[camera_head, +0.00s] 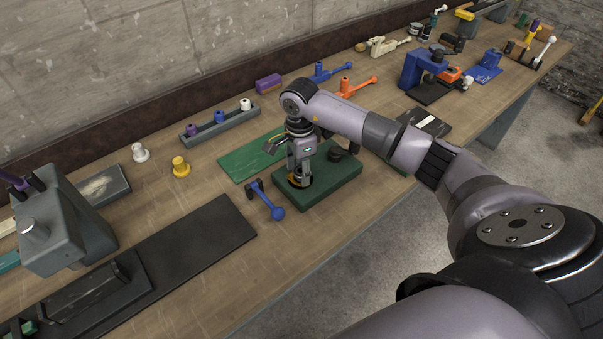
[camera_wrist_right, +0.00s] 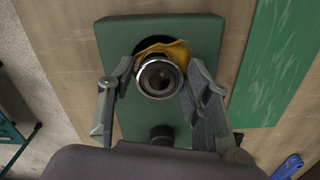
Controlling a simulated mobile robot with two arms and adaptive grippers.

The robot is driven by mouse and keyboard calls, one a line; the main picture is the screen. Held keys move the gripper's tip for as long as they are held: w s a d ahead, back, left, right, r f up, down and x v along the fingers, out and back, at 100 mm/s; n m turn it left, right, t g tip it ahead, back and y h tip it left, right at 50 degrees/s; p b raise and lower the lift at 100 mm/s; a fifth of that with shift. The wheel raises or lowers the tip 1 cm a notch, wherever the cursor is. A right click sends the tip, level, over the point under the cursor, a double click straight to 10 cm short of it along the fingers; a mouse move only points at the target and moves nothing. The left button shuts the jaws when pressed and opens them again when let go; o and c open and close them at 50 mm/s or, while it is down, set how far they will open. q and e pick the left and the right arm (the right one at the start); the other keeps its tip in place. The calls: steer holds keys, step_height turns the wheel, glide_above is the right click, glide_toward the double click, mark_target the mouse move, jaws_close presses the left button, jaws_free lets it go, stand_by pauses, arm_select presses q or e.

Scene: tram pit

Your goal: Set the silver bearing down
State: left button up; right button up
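My right gripper (camera_head: 297,181) points down over a green block (camera_head: 345,178) on the bench. In the wrist view the silver bearing (camera_wrist_right: 160,77), a round metal ring with a dark bore, sits between the two fingers (camera_wrist_right: 158,80), which meet its sides. A yellow cloth-like piece (camera_wrist_right: 172,49) shows behind the bearing, over a dark round recess in the green block. I cannot tell whether the bearing touches the block. In the head view the gripper hides the bearing. My left gripper is not in view.
A blue-handled tool (camera_head: 266,202) lies close left of the block. A green mat (camera_head: 240,164) lies behind it. A dark knob (camera_head: 335,154) stands on the block. A black mat (camera_head: 205,240) and grey machine (camera_head: 65,230) are at left. Bare bench lies in front.

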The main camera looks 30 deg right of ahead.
steer(key=shift+r, duration=0.1)
steer(key=c, duration=1)
